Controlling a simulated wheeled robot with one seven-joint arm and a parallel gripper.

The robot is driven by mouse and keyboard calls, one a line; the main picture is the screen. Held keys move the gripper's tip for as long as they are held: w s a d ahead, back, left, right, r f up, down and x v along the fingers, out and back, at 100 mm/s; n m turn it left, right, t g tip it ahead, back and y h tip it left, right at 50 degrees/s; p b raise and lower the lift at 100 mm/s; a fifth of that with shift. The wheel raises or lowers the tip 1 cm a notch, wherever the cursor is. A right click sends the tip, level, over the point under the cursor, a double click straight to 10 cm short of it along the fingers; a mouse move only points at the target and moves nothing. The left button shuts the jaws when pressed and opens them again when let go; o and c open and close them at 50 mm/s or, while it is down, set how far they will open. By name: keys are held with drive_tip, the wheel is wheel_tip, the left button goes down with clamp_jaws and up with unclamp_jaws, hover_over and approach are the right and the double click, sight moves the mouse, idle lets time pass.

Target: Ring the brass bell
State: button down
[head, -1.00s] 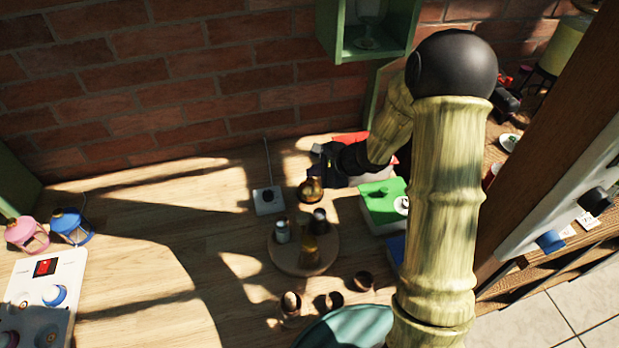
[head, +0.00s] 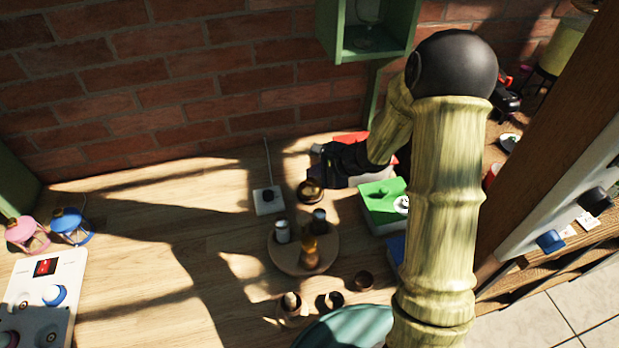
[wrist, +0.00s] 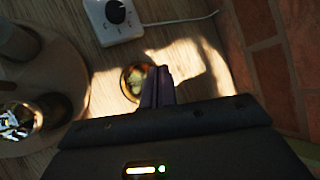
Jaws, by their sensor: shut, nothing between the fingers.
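The brass bell (head: 311,190) stands on the wooden table, behind the round wooden board. It is small, round and golden, and lies partly in shadow. In the wrist view the bell (wrist: 132,84) shows just left of my fingers. My gripper (head: 318,177) is shut and empty, pointing down right by the bell. In the wrist view my gripper's closed fingers (wrist: 158,72) overlap the bell's right edge. I cannot tell whether they touch it.
A white box with a dark knob (head: 268,200) sits left of the bell. The round board (head: 283,262) holds several shakers or bottles. A green box (head: 381,212) stands to the right. The brick wall (head: 200,90) rises behind. Bare table lies to the left.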

drive_tip(key=shift+f+b, duration=0.5)
drive_tip(key=shift+b, duration=0.4)
idle(0.3)
drive_tip(key=shift+r, duration=0.55)
wheel_tip(320, 180, up, 6)
drive_tip(key=p, duration=0.4)
idle(0.5)
idle(0.6)
